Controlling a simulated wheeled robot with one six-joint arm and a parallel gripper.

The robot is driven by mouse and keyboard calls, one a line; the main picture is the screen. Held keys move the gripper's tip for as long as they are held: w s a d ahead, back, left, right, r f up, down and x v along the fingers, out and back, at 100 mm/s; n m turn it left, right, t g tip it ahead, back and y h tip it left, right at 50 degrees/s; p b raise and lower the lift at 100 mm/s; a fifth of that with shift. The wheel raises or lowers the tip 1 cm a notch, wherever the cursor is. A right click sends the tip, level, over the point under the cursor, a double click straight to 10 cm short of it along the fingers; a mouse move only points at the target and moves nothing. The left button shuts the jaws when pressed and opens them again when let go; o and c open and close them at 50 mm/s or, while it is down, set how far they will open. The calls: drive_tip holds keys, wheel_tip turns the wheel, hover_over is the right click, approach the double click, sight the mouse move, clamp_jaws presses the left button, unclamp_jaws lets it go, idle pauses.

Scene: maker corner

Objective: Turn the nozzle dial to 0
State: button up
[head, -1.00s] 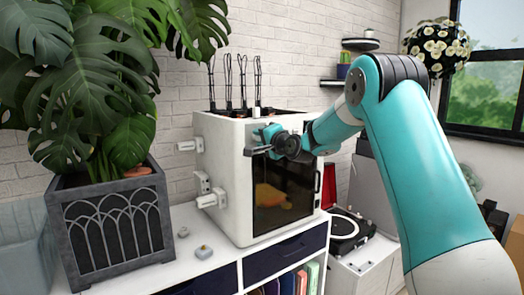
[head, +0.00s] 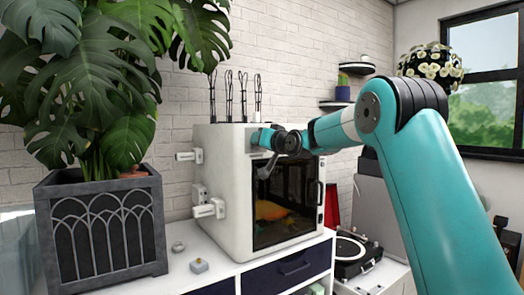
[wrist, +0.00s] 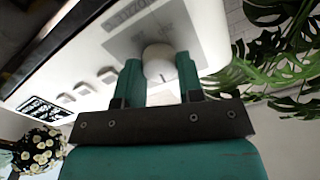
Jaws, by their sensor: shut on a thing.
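The nozzle dial (wrist: 158,60) is a pale round knob on a grey panel marked NOZZLE, upside down in the wrist view. The panel is on the white printer (head: 225,185), whose front has a dark glass door (head: 284,205). My gripper (wrist: 160,72) is shut on the dial, with one teal finger on each side. In the head view my gripper (head: 262,138) is at the top left of the printer's front and hides the dial. A small dark mark shows on the dial's near edge. I cannot read which number it points to.
White blocks (head: 209,209) stick out from the printer's left side. A planter (head: 105,235) with a big leafy plant stands to the left. Two small grey items (head: 199,265) lie on the white cabinet top. A turntable (head: 354,250) stands at the right.

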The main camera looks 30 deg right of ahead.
drive_tip(key=shift+f+n+b, duration=0.15)
drive_tip(key=shift+n+b, duration=0.5)
drive_tip(key=shift+n, duration=0.25)
drive_tip(key=o, duration=0.9)
drive_tip(key=s+b, duration=0.1)
drive_tip(key=s, duration=0.4)
drive_tip(key=s+b, duration=0.1)
drive_tip(key=s, duration=0.5)
drive_tip(key=s+b, duration=0.1)
drive_tip(key=s, duration=0.5)
drive_tip(key=shift+s+d+b, duration=0.2)
drive_tip(key=shift+d+b, duration=0.05)
drive_tip(key=shift+b, duration=0.05)
